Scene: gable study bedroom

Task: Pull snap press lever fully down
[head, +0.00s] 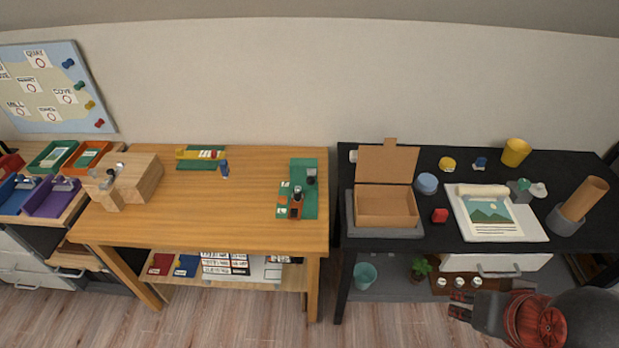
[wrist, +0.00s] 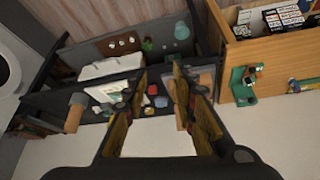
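A small press, which I take to be the snap press (head: 296,205), stands on a green board (head: 309,172) at the right end of the wooden table. It has a brown-orange base and a dark upper part; it is too small to tell the lever's position. In the wrist view the press (wrist: 249,76) and its board (wrist: 238,90) show upside down, right of my fingers. My gripper (head: 459,306) is at the lower right in the head view, far from the press, by the black table's front. In the wrist view my gripper (wrist: 160,75) is open and empty.
The wooden table (head: 250,230) has a wooden block stand (head: 140,175), a yellow tool (head: 195,153) and a blue piece (head: 224,169). The black table (head: 390,240) holds an open cardboard box (head: 385,205), a picture pad (head: 490,215) and a brown tube (head: 585,197). A narrow gap separates the tables.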

